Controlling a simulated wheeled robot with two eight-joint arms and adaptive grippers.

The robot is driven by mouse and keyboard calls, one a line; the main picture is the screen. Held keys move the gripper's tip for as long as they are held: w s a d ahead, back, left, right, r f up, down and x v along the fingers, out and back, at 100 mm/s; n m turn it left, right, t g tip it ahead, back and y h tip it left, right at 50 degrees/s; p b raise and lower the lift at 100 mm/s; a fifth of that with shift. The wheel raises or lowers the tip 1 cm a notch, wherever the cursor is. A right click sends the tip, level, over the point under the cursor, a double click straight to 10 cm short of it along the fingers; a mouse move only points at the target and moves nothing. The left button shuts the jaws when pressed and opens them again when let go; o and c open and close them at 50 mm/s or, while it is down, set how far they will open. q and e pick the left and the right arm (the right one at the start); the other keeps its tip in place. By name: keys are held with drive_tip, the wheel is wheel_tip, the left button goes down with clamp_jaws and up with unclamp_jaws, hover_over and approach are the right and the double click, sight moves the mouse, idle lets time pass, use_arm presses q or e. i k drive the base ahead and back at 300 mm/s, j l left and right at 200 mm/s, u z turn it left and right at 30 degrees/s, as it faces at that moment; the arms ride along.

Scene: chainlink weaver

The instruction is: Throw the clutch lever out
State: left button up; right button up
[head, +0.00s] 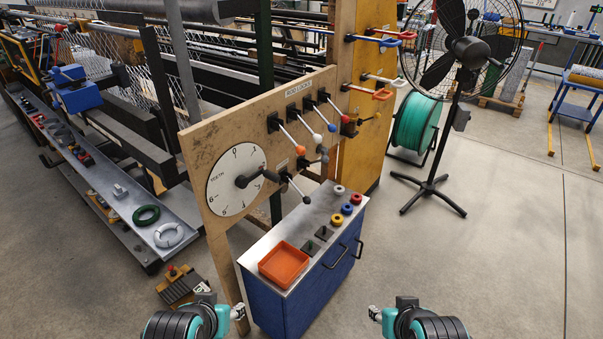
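A wooden board (195,150) carries several levers, and I cannot read which one is the clutch lever. A black-knobbed lever (297,187) sticks out low on the board, right of the white dial (222,193), under a small unreadable label. Above it is a row of levers with orange (300,150), white (317,138), blue (331,127) and red (345,118) knobs. My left gripper (239,312) is at the bottom, left of the blue cabinet. My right gripper (374,312) is at the bottom, right of it. Both are apart from the levers; their finger openings are unclear.
The blue cabinet (285,305) stands before the board, with an orange tray (284,264) and coloured buttons on top. A pedestal fan (452,100) and green hose reel (417,122) stand behind right. A pedal block (182,287) lies on the floor at left.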

sight(307, 201)
drive_tip(key=l+u, duration=0.1)
drive_tip(key=u, duration=0.35)
drive_tip(key=l+u, duration=0.35)
drive_tip(key=l, duration=0.55)
drive_tip(key=l+u, duration=0.4)
drive_tip(key=l, duration=0.55)
drive_tip(key=k+l, duration=0.1)
drive_tip(key=l, duration=0.95)
